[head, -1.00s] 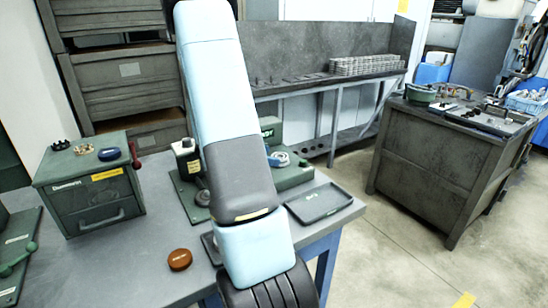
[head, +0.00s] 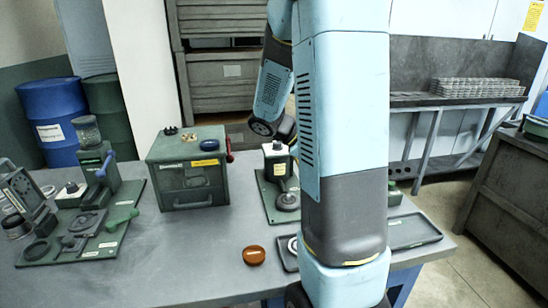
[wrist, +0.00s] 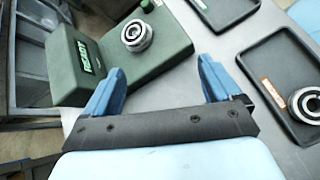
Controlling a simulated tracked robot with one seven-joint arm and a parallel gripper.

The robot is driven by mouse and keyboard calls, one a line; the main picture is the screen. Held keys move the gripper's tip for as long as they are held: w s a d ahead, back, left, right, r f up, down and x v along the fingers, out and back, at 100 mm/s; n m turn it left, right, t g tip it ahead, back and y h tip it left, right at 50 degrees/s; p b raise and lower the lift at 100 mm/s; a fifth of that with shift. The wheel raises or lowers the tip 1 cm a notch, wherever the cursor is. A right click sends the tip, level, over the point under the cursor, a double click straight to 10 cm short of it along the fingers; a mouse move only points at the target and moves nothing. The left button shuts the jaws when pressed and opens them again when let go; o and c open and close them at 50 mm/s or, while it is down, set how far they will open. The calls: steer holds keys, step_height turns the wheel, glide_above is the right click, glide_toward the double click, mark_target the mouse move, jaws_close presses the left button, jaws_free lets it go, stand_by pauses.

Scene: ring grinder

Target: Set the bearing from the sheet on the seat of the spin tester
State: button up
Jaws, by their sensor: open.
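My gripper (wrist: 160,67) is open and empty in the wrist view, its two blue fingers wide apart. Beyond it stands a green machine (wrist: 165,60) with a box reading READY, which looks like the spin tester. A round metal piece (wrist: 136,36) shows on its top; I cannot tell whether it is only the seat. A steel bearing (wrist: 303,103) lies on a dark tray-like sheet (wrist: 262,62) at the right, apart from the fingers. In the head view my arm partly hides this bearing (head: 293,245) and most of the green machine (head: 395,194).
A second dark tray (head: 412,232) lies at the table's right. An orange-brown round dish (head: 254,255), a green drawer box (head: 188,175) and a green press-like fixture (head: 281,175) stand to the left. More fixtures (head: 75,220) fill the far left. The table's front middle is clear.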

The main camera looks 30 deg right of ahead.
steer(key=s+a+r+m+t+y, duration=0.3)
steer(key=s+a+r, duration=0.1)
steer(key=a, duration=0.4)
steer(key=s+a+r+m+t+y, duration=0.3)
steer(key=s+a+r+t, duration=0.1)
steer(key=a, duration=0.4)
steer(key=s+a+r+m+t+y, duration=0.3)
steer(key=s+a+r, duration=0.1)
steer(key=a, duration=0.5)
